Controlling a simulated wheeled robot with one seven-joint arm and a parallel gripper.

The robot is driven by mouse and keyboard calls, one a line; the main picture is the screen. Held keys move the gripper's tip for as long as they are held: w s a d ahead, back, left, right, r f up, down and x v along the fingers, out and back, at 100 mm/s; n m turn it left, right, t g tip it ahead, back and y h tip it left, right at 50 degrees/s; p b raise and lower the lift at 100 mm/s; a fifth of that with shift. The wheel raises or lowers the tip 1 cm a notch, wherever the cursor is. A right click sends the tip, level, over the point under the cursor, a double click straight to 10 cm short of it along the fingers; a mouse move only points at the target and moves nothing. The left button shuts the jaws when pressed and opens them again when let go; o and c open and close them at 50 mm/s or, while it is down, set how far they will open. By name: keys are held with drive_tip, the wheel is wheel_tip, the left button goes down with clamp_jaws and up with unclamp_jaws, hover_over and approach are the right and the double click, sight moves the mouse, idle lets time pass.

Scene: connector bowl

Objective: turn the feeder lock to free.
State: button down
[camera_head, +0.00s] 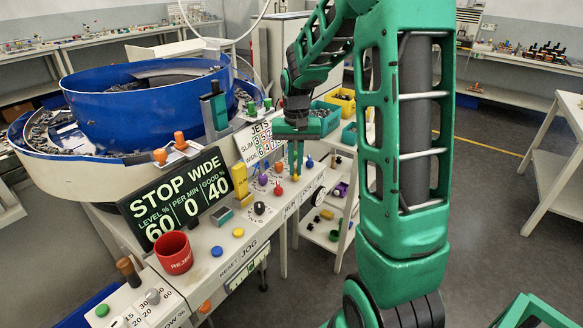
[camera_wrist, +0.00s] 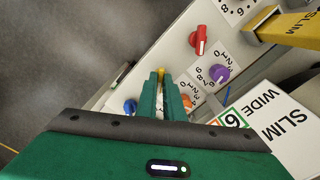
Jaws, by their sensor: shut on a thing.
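My gripper (camera_head: 296,174) points down at the control panel beside the bowl feeder. In the wrist view its two green fingers (camera_wrist: 160,84) are shut on a small yellow knob (camera_wrist: 160,72), mostly hidden between the fingertips. A red pointer knob (camera_wrist: 199,40) and a purple dial (camera_wrist: 220,73) with numbers around it stand apart from the fingers. An orange knob (camera_wrist: 187,102) is close beside the fingers, and a blue knob (camera_wrist: 130,106) is on their other side.
The blue bowl feeder (camera_head: 140,95) stands at the left. A display (camera_head: 180,200) reads STOP WIDE, 60, 0, 40. A red cup (camera_head: 174,253) stands on the panel's front. A JETS board (camera_head: 259,138) stands behind the knobs.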

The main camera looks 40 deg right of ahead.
drive_tip(key=shift+d+n, duration=0.3)
drive_tip(key=shift+n, duration=0.6)
drive_tip(key=shift+w, duration=0.1)
drive_tip(key=c, duration=2)
unclamp_jaws()
drive_tip(key=shift+o, duration=0.7)
drive_tip(key=shift+a, duration=0.1)
drive_tip(key=shift+a, duration=0.1)
wheel_tip(320, 180, up, 11)
drive_tip(key=shift+f, duration=0.15)
